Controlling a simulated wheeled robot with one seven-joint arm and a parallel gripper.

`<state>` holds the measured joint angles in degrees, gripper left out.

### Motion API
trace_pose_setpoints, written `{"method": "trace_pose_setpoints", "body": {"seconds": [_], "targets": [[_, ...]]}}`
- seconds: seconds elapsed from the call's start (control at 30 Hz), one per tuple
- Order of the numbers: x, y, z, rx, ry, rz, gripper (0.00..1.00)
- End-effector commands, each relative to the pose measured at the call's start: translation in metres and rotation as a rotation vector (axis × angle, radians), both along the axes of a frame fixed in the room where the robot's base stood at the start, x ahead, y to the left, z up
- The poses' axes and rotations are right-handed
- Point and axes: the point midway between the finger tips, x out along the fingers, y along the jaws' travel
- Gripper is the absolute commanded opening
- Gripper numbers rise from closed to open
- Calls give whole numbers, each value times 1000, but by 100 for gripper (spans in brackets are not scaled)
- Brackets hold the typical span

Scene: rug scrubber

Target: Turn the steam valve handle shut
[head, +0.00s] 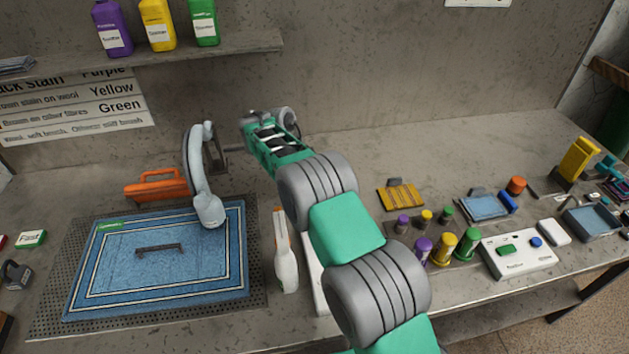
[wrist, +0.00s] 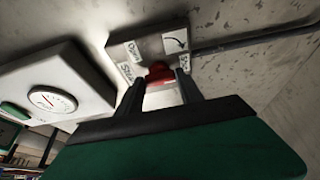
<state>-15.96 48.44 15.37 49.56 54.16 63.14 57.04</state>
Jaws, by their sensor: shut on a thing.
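The red steam valve handle (wrist: 159,71) shows in the wrist view, in front of a grey wall plate (wrist: 150,48). My gripper (wrist: 158,83) has a dark finger on each side of the handle and is shut on it. White labels and a curved arrow (wrist: 176,41) are on the plate around the handle. Part of the lettering is cut off or hidden. In the head view my arm reaches to the back wall, and the handle and fingertips are hidden.
A white box with a round dial gauge (wrist: 51,101) is left of my gripper in the wrist view. A pipe (wrist: 250,36) runs right from the plate. In the head view, a curved grey scrubber arm (head: 203,175) stands close left, over a blue rug (head: 100,270).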

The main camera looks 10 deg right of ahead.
Motion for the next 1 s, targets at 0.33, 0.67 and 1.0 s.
{"method": "trace_pose_setpoints", "body": {"seconds": [0.33,0.67,1.0], "targets": [[0,0,0,0,0,-3,46],[0,0,0,0,-1,-2,65],[1,11,27,1,-4,0,65]]}}
